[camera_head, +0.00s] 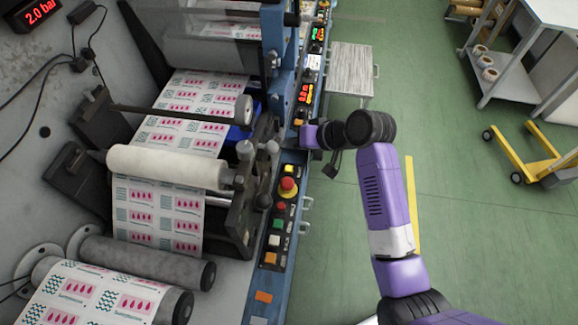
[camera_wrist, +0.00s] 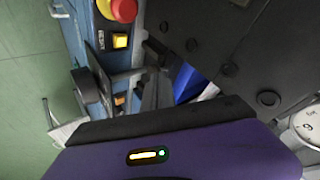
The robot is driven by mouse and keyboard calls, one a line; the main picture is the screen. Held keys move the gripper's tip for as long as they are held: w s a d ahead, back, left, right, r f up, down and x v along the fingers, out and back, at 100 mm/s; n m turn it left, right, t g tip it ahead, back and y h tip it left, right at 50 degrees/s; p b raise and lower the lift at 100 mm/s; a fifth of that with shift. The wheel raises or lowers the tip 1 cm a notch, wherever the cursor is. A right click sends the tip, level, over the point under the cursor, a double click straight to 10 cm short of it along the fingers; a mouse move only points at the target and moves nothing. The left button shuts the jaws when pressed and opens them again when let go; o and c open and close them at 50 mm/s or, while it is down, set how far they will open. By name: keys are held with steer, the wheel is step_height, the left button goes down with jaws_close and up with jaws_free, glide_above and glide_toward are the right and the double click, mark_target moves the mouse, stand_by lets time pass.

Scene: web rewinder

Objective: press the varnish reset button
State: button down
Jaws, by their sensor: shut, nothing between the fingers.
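A machine control panel (camera_head: 279,225) runs along the blue frame edge. It holds a red mushroom button on a yellow base (camera_head: 288,187), a yellow button (camera_head: 289,169) above it, and red, green, white and orange buttons below. No label reading varnish reset is legible. In the wrist view, the red mushroom button (camera_wrist: 124,9) and a lit yellow button (camera_wrist: 120,41) show near the top. My gripper (camera_wrist: 152,88) is shut and empty, its dark fingers just below and right of the yellow button; I cannot tell if they touch anything. In the head view its fingertips are hard to make out.
A printed label web (camera_head: 160,215) runs over a white roller (camera_head: 168,166) left of the panel. More lit buttons and displays (camera_head: 304,92) continue farther up. A grey striped platform (camera_head: 352,70) and a yellow pallet truck (camera_head: 530,150) stand right. Green floor is open between.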

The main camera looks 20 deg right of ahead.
mark_target(292, 170)
steer(key=shift+f+b, duration=2)
steer(key=shift+f, duration=2.4)
steer(key=shift+f, duration=0.1)
steer(key=shift+f, duration=0.35)
steer(key=shift+f+b, duration=0.45)
steer(key=shift+f, duration=0.05)
steer(key=shift+r+p, duration=0.95)
